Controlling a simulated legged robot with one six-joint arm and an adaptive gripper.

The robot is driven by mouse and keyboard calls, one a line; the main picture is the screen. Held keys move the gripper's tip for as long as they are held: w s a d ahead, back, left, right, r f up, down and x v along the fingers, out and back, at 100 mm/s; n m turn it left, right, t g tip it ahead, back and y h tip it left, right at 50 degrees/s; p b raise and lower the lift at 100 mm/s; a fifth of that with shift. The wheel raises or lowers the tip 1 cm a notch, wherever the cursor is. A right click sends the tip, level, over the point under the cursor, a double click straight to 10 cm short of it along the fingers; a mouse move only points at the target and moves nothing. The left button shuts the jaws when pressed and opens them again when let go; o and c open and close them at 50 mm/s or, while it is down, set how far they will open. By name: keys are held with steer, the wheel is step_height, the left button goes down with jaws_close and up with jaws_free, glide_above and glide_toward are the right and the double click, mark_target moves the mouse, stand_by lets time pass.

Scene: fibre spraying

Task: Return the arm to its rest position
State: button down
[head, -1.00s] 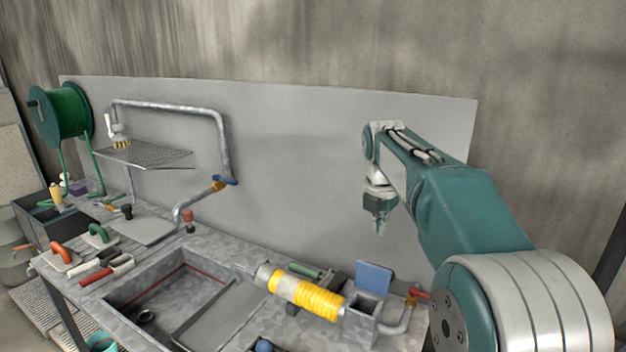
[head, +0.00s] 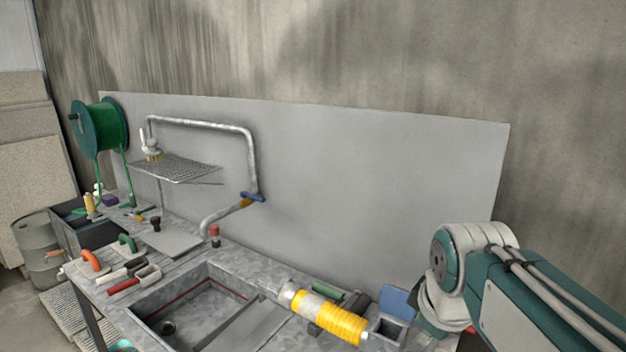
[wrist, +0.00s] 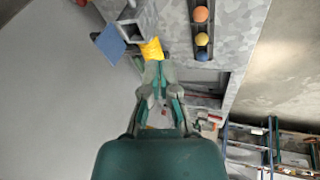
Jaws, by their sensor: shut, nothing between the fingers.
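My arm (head: 500,275) is teal and white and folded low at the right of the head view. My gripper is out of sight in the head view. In the wrist view my gripper (wrist: 160,75) points away from the camera, with its fingers together and nothing between them. Beyond the fingertips in that view are a yellow-wrapped cylinder (wrist: 151,48) and the workbench (wrist: 232,45). I cannot tell from the wrist view how far the fingertips are from the cylinder.
A pipe tap (head: 250,160), a mesh shelf (head: 180,171) and a green hose reel (head: 100,125) stand left. Coloured balls (wrist: 201,40) sit in a rack.

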steer(key=s+f+m+t, duration=0.1)
steer(key=s+f+m, duration=0.5)
steer(key=s+m, duration=0.3)
steer(key=shift+s+a+f, duration=0.35)
steer(key=shift+s+a, duration=0.1)
